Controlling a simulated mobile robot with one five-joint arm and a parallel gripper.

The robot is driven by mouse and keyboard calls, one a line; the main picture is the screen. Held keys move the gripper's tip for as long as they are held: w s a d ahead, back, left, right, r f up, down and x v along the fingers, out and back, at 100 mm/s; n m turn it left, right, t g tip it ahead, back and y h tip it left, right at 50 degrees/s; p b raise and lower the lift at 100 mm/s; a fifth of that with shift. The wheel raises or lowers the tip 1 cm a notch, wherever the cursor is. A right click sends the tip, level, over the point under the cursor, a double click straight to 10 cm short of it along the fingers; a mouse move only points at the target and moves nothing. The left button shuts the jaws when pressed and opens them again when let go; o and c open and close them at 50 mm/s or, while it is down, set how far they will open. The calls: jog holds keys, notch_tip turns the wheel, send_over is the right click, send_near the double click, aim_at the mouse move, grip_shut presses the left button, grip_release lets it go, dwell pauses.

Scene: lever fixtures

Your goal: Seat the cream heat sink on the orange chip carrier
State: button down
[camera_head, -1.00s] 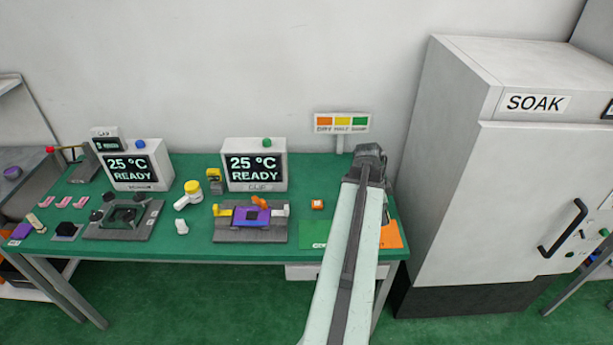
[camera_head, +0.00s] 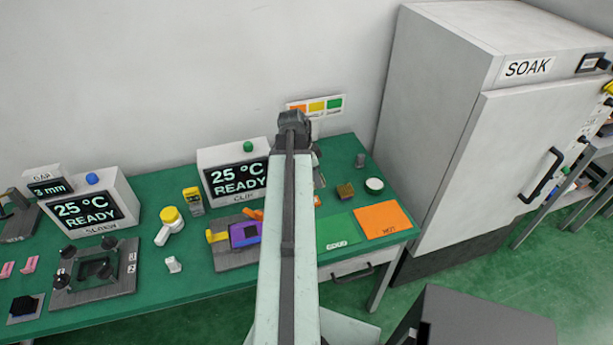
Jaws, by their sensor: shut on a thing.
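My gripper (camera_head: 316,160) shows only as a small grey part beside the far end of my arm, above the green bench. My arm hides its fingertips and what they hold. A small orange block (camera_head: 317,201), possibly the orange chip carrier, peeks out right of my arm, nearer than the gripper. I cannot make out the cream heat sink for certain. A purple piece (camera_head: 246,234) sits in the grey clip fixture (camera_head: 232,257), with a yellow clip (camera_head: 216,236) at its left and an orange part (camera_head: 252,214) behind. My arm covers the fixture's right side.
A clip display (camera_head: 235,178) stands behind the fixture. A green mat (camera_head: 343,231), orange mat (camera_head: 382,220), brass-coloured block (camera_head: 345,190) and round white-topped item (camera_head: 374,185) are at right. The SOAK cabinet (camera_head: 470,150) bounds the right.

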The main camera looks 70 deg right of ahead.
jog(key=shift+w+f+b, duration=0.15)
jog(key=shift+f+b, duration=0.4)
jog(key=shift+f, duration=0.15)
jog(key=shift+r, duration=0.15)
jog(key=shift+a, duration=0.1)
jog(key=shift+w, duration=0.2)
notch_tip(320, 180, down, 3)
jog(key=b, duration=0.2)
jog(key=shift+b, duration=0.4)
jog(key=shift+s, duration=0.1)
jog(key=shift+f+b, duration=0.7)
jog(key=shift+f, duration=0.05)
